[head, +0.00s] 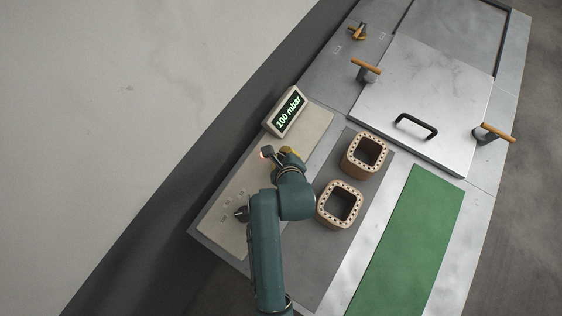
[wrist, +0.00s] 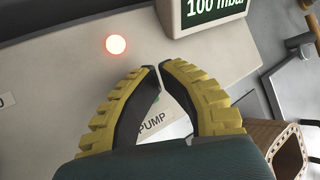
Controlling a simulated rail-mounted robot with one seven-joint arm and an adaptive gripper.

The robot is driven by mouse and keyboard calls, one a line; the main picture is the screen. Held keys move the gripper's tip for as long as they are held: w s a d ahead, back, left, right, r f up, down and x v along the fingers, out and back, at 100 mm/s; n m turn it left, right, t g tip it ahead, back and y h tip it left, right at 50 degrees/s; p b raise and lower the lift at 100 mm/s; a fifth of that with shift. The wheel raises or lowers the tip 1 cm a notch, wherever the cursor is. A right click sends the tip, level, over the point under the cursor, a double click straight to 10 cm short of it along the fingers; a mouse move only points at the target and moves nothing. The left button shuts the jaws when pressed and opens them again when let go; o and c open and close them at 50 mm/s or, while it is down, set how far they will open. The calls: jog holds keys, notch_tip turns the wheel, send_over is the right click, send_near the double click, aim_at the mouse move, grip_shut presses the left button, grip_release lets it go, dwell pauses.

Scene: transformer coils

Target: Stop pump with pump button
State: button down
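My gripper (head: 287,152) is over the beige control panel (head: 314,127), near the display. In the wrist view its two yellow-padded fingers (wrist: 158,70) come together at the tips, with nothing seen held between them. A label reading "PUMP" (wrist: 152,122) shows between the fingers on the panel. A round light glowing red (wrist: 116,44) sits on the panel just beyond and left of the fingertips; its glow also shows in the head view (head: 263,153). I cannot tell whether this light is the pump button. Contact between fingertips and panel cannot be made out.
A display (head: 288,111) reads "100 mbar" at the panel's far end. Two square coils (head: 364,154) (head: 339,204) stand right of my arm. A closed metal lid (head: 430,95) with a black handle and a green mat (head: 408,240) lie further right.

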jog(key=shift+f, duration=0.45)
jog(key=shift+f, duration=0.55)
dwell(0.5)
jog(key=shift+r+p, duration=1)
jog(key=shift+p, duration=0.05)
notch_tip(320, 180, up, 6)
jog(key=p, duration=0.6)
jog(key=shift+p, duration=0.35)
